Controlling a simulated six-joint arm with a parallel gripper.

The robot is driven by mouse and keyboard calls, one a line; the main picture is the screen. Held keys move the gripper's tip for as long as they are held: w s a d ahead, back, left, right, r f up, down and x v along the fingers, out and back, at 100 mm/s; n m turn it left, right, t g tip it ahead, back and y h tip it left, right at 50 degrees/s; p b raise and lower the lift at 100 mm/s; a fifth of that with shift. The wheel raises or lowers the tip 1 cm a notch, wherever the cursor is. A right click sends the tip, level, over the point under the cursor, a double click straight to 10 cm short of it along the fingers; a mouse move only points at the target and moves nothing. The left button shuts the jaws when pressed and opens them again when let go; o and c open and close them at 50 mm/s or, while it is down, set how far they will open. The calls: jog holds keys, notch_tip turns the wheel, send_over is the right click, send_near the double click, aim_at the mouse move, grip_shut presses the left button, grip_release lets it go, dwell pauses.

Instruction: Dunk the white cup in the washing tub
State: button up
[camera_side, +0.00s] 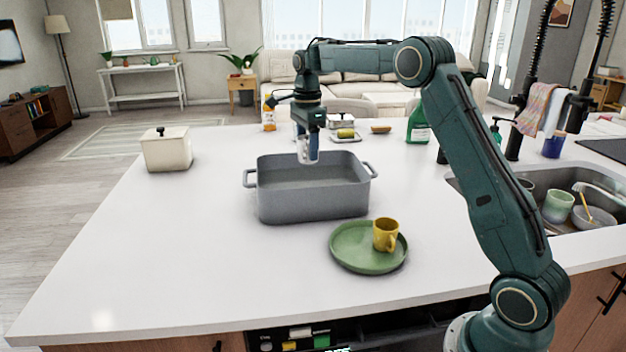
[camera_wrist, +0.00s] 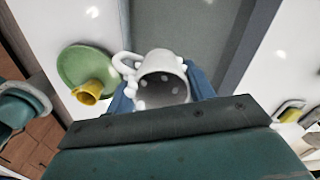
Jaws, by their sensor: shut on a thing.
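The white cup (camera_side: 307,156) is held in my gripper (camera_side: 308,142) above the washing tub (camera_side: 313,205). The tub is a grey rectangular basin with a handle at each end, standing on the white counter. In the side view the cup hangs over the tub's opening, near the level of its far rim. In the wrist view the white cup (camera_wrist: 160,80) sits between the blue fingers of my gripper (camera_wrist: 160,95), its open mouth facing the camera and its handle to the left. The grey tub (camera_wrist: 190,30) shows behind it.
A green plate (camera_side: 350,258) with a yellow cup (camera_side: 386,235) stands in front of the tub. A cream canister (camera_side: 166,150) is at the left. A green bottle (camera_side: 419,124) and a sponge dish (camera_side: 346,136) are behind. The sink (camera_side: 570,205) with dishes is at the right. The counter's left front is clear.

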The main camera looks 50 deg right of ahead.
jog(key=shift+s+d+f, duration=0.15)
jog(key=shift+d, duration=0.65)
jog(key=shift+f, duration=0.25)
jog(key=shift+f, duration=6.4)
jog(key=shift+r, duration=6.65)
